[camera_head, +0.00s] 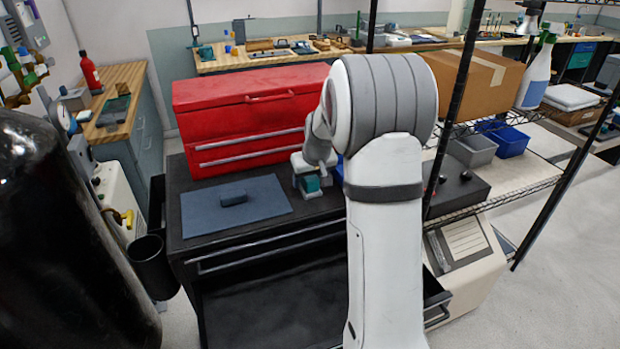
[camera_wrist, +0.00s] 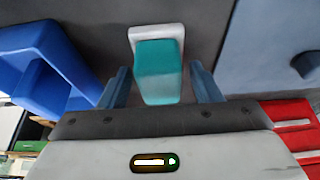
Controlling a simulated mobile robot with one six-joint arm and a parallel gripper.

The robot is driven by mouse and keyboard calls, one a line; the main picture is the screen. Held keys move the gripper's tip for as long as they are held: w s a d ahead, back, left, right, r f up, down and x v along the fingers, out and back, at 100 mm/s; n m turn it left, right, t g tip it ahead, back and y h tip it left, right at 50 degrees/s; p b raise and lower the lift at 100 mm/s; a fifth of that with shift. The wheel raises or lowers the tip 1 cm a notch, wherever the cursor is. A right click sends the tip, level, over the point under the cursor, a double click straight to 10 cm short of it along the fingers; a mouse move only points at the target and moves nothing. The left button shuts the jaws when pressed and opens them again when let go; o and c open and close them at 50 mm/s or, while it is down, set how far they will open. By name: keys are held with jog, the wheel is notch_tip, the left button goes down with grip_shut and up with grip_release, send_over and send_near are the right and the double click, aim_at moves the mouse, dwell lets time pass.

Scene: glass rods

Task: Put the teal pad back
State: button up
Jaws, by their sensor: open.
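The teal pad (camera_wrist: 159,72) looks like a small block and stands on or against a white base (camera_wrist: 157,32) on the dark cabinet top. My gripper (camera_wrist: 160,84) is open, with one blue-grey finger on each side of the pad. Gaps show between the pad and both fingers, clearest on the left. In the head view my gripper (camera_head: 308,178) is low over the cabinet top, right of the blue-grey mat (camera_head: 265,200), with the teal pad (camera_head: 312,184) at its fingers. My arm hides part of this area.
A dark block (camera_head: 232,198) lies on the mat. A red toolbox (camera_head: 240,115) stands behind. A blue bin (camera_wrist: 45,75) is close to the gripper's left in the wrist view. A black shelf post (camera_head: 455,110) rises right of my arm. An open drawer (camera_head: 270,310) is below.

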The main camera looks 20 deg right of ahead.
jog(key=shift+r, duration=0.25)
jog(key=v, duration=1.1)
jog(key=s+a+f, duration=0.1)
jog(key=s+a, duration=0.3)
jog(key=s, duration=0.5)
jog(key=s+a+f+g, duration=0.1)
jog(key=s+a, duration=0.3)
jog(key=s, duration=0.6)
jog(key=s+a+f+g, duration=0.1)
jog(key=s+a, duration=0.2)
jog(key=s, duration=0.7)
jog(key=shift+a+f, duration=0.2)
jog(key=shift+a, duration=0.2)
